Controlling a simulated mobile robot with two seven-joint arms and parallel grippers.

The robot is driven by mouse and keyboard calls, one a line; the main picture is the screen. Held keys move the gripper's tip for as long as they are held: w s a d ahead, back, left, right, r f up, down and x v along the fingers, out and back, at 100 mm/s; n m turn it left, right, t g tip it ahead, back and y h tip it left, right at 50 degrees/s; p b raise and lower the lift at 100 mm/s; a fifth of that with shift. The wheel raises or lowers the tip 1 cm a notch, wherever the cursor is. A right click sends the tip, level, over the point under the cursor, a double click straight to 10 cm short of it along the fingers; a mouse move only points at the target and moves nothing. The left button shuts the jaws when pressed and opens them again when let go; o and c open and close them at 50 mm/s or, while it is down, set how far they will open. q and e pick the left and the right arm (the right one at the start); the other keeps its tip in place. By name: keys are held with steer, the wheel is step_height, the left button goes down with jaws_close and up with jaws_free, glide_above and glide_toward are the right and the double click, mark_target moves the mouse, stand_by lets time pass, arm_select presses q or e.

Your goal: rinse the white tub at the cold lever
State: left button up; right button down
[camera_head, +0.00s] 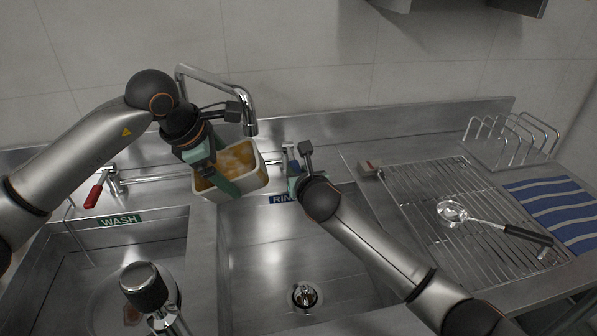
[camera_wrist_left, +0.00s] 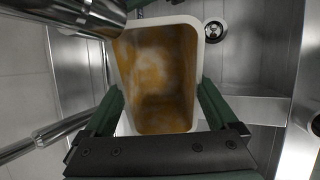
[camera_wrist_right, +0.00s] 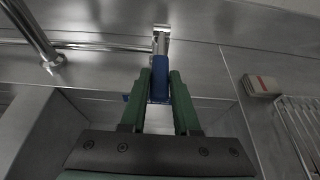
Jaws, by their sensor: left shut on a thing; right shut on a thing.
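The white tub (camera_head: 252,182) has orange-brown residue inside; the left wrist view shows its coated inner floor and pale rim (camera_wrist_left: 197,45). My left gripper (camera_head: 215,172) is shut on it and holds it tilted above the rinse basin (camera_head: 265,250), near the tap spout (camera_head: 250,125). The spout is just above the tub in the head view. No water stream shows. My right gripper (camera_head: 294,172) is shut on the blue cold lever (camera_wrist_right: 160,75), its two green fingers on either side of it. In the head view my right gripper mostly hides that lever.
A red lever (camera_head: 93,197) is at the left, by the wash basin (camera_head: 70,262). A small red-and-cream block (camera_head: 368,168) lies right of my right gripper. A wire rack (camera_head: 425,215) holds a ladle (camera_head: 452,212); a striped towel (camera_head: 560,212) is further right. The rinse drain (camera_head: 304,294) is clear.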

stand_by(0.8)
steer(key=shift+w+r+g, duration=0.15)
steer(key=shift+r+g, duration=0.25)
steer(key=shift+r, duration=0.2)
steer(key=shift+r+g, duration=0.35)
steer(key=shift+g, duration=0.05)
steer(key=c, duration=0.6)
jaws_free()
steer(key=shift+c, duration=0.2)
steer(key=v, duration=1.2)
